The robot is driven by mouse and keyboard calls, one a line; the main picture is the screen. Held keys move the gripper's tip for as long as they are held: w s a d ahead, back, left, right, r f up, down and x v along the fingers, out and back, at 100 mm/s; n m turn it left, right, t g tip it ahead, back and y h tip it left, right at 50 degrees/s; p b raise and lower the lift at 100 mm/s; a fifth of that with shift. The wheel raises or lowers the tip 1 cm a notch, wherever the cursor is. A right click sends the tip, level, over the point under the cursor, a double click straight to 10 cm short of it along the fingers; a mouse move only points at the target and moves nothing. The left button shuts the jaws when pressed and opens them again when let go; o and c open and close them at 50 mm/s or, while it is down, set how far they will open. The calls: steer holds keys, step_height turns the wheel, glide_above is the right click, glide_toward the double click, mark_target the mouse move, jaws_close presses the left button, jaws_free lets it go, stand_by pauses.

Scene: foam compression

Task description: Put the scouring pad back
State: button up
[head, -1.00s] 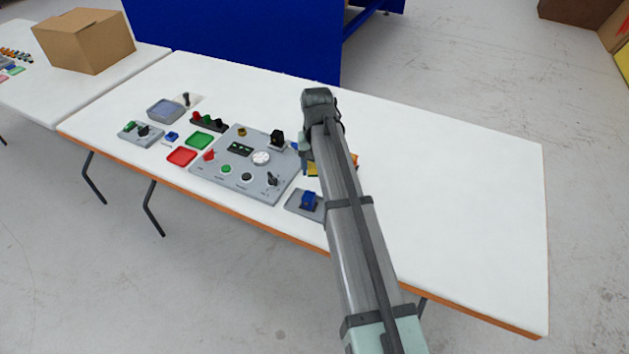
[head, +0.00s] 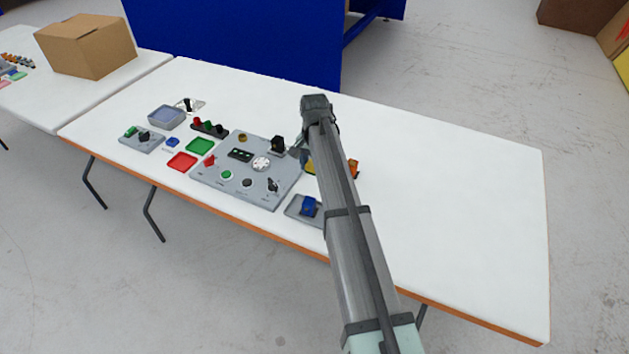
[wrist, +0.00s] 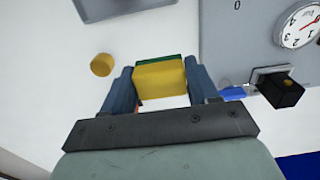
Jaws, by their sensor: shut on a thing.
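The scouring pad (wrist: 160,82), a yellow block with a green layer along its far edge, sits between the two blue fingers of my gripper (wrist: 159,68) in the wrist view. My gripper is shut on it. In the head view my arm covers most of the gripper (head: 305,157), and a yellow patch of what looks like the pad (head: 311,169) shows just left of the arm. The gripper is over the table, right of the grey control panel (head: 222,190). I cannot tell whether the pad touches the table.
An orange-yellow round piece (wrist: 102,65) stands apart from the left finger. A black knob (wrist: 285,92) and a dial (wrist: 300,25) are on the panel at right. A grey base with a blue block (head: 308,207) lies nearer the front edge. The table's right side (head: 460,210) is clear.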

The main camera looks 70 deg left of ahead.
mark_target(315, 187)
steer(key=shift+f, duration=3.05)
steer(key=shift+f, duration=0.1)
steer(key=o, duration=1.1)
step_height(315, 187, up, 12)
steer(key=shift+r, duration=0.1)
